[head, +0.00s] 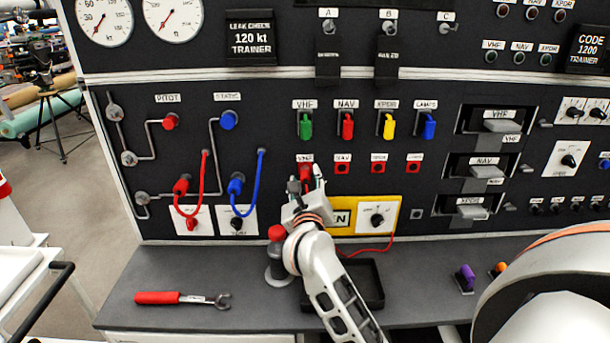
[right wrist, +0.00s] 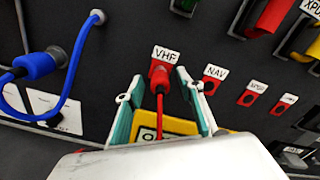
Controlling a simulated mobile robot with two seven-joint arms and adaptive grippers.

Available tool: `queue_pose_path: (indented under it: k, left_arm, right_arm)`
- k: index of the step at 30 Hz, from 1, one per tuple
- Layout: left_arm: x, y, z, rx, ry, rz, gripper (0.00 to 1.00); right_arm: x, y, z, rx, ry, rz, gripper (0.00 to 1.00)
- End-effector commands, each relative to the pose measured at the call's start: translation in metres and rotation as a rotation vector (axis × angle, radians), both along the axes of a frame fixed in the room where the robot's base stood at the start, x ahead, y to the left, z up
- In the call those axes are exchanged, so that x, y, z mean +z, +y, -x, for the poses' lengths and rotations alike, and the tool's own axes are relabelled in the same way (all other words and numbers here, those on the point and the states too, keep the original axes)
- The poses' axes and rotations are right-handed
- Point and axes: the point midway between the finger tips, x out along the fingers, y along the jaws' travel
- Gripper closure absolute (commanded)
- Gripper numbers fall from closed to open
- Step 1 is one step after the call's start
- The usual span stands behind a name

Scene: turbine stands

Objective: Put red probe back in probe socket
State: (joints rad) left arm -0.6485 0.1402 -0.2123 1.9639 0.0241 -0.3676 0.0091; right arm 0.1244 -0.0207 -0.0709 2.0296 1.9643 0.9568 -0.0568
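The red probe (head: 306,173) sits at the red VHF jack in the panel, and its red cable hangs down from it. It also shows in the right wrist view (right wrist: 159,78). My right gripper (head: 306,183) is in front of that jack. In the right wrist view, its fingers (right wrist: 158,105) stand apart on either side of the probe and cable, with visible gaps. I cannot make out a separate probe socket with certainty. My left gripper is not in view.
A yellow panel (head: 388,207) with a knob is just below the jack. Blue (head: 236,187) and red (head: 182,187) plugs with looped cables are to the left. A dark tray (head: 372,285), red-topped post (head: 277,233) and red-handled wrench (head: 158,298) are on the bench.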

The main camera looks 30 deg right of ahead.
Motion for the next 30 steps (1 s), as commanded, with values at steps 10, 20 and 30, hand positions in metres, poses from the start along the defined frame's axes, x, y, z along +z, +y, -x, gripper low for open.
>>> queue_pose_path:
  k: [10,20,30]
  left_arm:
    - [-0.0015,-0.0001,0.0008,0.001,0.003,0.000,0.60]
    - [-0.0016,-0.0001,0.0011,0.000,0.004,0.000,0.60]
    - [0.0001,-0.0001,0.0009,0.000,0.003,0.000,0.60]
  right_arm:
    - [-0.0004,0.0001,-0.0001,0.000,0.001,0.001,1.00]
    - [-0.0004,0.0019,0.0021,0.001,0.001,0.001,1.00]
    - [0.0000,0.0059,0.0086,0.000,0.000,0.002,1.00]
